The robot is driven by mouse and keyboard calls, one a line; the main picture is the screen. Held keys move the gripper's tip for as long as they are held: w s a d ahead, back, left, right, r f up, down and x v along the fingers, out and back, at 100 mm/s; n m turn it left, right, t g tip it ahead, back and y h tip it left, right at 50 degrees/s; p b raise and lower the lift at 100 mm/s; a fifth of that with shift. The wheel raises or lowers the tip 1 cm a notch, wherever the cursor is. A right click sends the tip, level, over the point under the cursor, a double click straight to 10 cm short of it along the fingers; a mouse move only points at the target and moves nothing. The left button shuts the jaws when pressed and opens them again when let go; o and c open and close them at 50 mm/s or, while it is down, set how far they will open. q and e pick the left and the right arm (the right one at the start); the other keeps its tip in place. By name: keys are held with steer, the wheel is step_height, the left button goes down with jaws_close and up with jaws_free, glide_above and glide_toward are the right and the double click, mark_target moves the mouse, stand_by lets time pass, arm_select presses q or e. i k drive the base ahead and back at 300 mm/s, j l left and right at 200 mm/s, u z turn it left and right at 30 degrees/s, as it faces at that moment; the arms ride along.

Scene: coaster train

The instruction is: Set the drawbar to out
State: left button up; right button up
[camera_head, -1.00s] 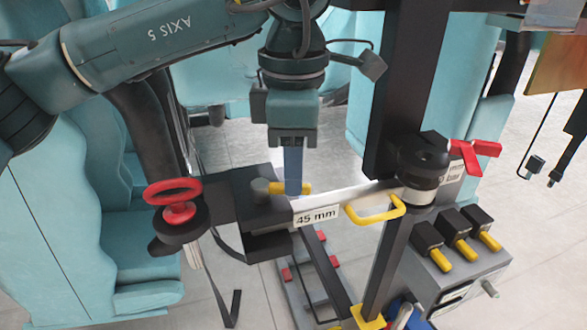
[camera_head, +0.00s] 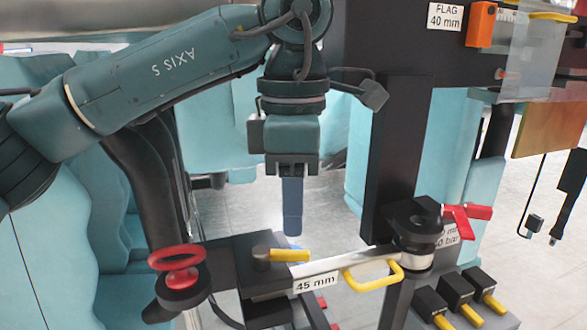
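A pale bar (camera_head: 333,262) that looks like the drawbar runs from a black block (camera_head: 237,265) to the black post. It bears a "45 mm" label (camera_head: 316,283) and a yellow loop handle (camera_head: 374,277). A grey knob with a short yellow lever (camera_head: 290,255) sits on the block at the bar's left end. My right gripper is out of view.
A red handwheel (camera_head: 177,258) stands left of the block. The black post (camera_head: 405,150) with a black clamp (camera_head: 413,222) and red handle (camera_head: 467,217) rises at right. Several yellow-tipped switches (camera_head: 460,290) lie below. An orange flag piece (camera_head: 480,24) hangs at top right.

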mark_target(406, 253)
steer(key=k, duration=0.9)
